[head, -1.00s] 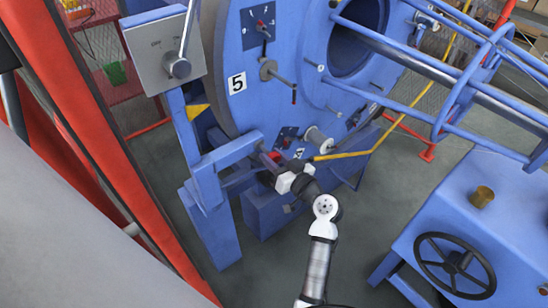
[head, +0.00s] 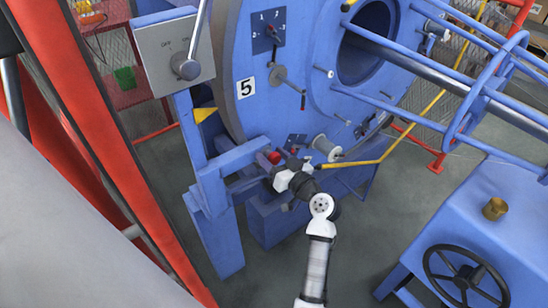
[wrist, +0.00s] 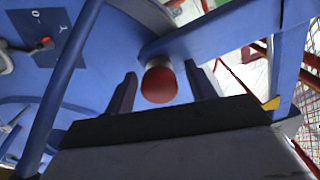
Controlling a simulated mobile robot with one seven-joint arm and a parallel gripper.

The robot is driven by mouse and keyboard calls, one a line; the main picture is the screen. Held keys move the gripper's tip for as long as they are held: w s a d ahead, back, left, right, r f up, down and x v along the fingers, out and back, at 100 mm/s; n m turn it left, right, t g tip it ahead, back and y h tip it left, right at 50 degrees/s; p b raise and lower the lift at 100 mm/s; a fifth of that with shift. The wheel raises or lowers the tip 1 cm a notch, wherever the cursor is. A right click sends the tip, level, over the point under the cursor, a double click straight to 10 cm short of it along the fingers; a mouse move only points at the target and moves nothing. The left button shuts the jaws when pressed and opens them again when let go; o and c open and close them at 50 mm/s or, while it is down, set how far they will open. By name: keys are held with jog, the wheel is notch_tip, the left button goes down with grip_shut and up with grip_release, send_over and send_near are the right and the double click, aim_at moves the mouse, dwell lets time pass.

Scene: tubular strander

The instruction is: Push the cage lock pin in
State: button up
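The cage lock pin shows in the wrist view as a red rounded knob (wrist: 160,85) on a pale collar, at a blue frame bar. In the head view its red end (head: 274,157) sits at the blue bracket beside the big blue cage. My gripper (wrist: 163,80) is open, its two dark fingers standing left and right of the knob with visible gaps. It holds nothing. In the head view my gripper (head: 283,164) is close beside the red end, partly hidden by my wrist. How deep the pin sits is hidden.
A switch box (head: 175,52) stands on the bracket post at left. A yellow rod (head: 405,130) runs near my wrist. A handwheel cabinet (head: 480,220) stands at right.

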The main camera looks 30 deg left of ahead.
jog(key=b+v, duration=0.3)
jog(key=v, duration=1.1)
jog(key=shift+b, duration=0.35)
